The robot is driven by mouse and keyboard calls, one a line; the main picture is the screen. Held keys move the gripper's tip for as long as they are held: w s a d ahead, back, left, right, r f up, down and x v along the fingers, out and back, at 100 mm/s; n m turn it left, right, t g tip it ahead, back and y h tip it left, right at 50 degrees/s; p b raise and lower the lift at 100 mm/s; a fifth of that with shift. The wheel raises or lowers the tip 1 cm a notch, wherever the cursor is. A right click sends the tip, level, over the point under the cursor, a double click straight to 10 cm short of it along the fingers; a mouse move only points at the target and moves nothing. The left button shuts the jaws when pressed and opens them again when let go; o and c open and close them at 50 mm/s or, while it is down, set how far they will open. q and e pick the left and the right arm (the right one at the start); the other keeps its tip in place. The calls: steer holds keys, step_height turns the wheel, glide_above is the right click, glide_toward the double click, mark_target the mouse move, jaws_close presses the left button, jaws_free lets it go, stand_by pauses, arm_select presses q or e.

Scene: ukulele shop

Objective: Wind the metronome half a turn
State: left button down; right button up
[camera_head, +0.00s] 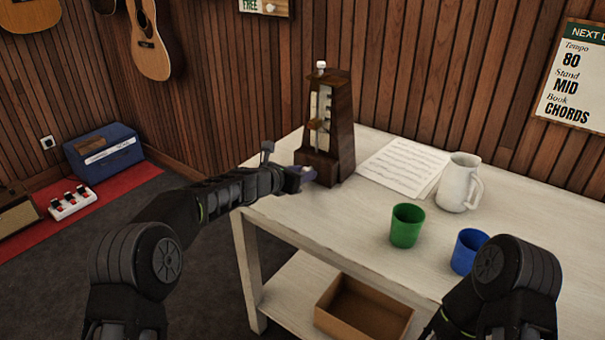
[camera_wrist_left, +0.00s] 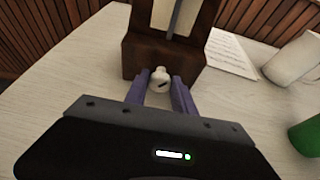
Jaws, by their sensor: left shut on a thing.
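The metronome (camera_head: 341,135) is a dark brown wooden pyramid standing upright at the back left of the white table. Its pale front plate faces left in the head view, and a light knob sits on its top. In the left wrist view the metronome's lower front (camera_wrist_left: 150,58) fills the top middle, with a small white winding key (camera_wrist_left: 160,80) sticking out of it. My left gripper (camera_head: 306,173) is at the metronome's base, its purple fingers (camera_wrist_left: 160,90) shut on the winding key from both sides. The fingers hide the key in the head view. My right gripper is out of frame; only its arm shows.
On the table (camera_head: 330,221) are a sheet of music (camera_head: 404,166), a white pitcher (camera_head: 458,183), a green cup (camera_head: 406,226) and a blue cup (camera_head: 467,250). An open brown box (camera_head: 362,307) sits on the shelf below. The table's front left is clear.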

arm_select(q)
steer(key=shift+f+m+y+b, duration=0.2)
steer(key=shift+m+y+b, duration=0.15)
steer(key=shift+b, duration=0.7)
steer(key=m+b, duration=0.1)
steer(key=b, duration=0.1)
steer(key=m+t+y+b, duration=0.1)
steer(key=b, duration=0.2)
steer(key=shift+s+d+f+m, duration=0.1)
steer(key=shift+s+d+m, duration=0.05)
steer(key=shift+d+m, duration=0.1)
steer(key=shift+r+m+t+y+b, duration=0.2)
steer(key=shift+m+t+y+b, duration=0.4)
steer(key=shift+b, duration=0.65)
steer(key=c, duration=1.1)
jaws_free()
steer(key=shift+s+a, duration=0.1)
steer(key=shift+s+a+r+b, duration=0.25)
steer(key=shift+s+b, duration=0.1)
steer(key=shift+s, duration=0.15)
steer(key=b+v, duration=0.1)
steer(key=v, duration=0.5)
steer(key=shift+s+a, duration=0.1)
steer(key=shift+s, duration=0.1)
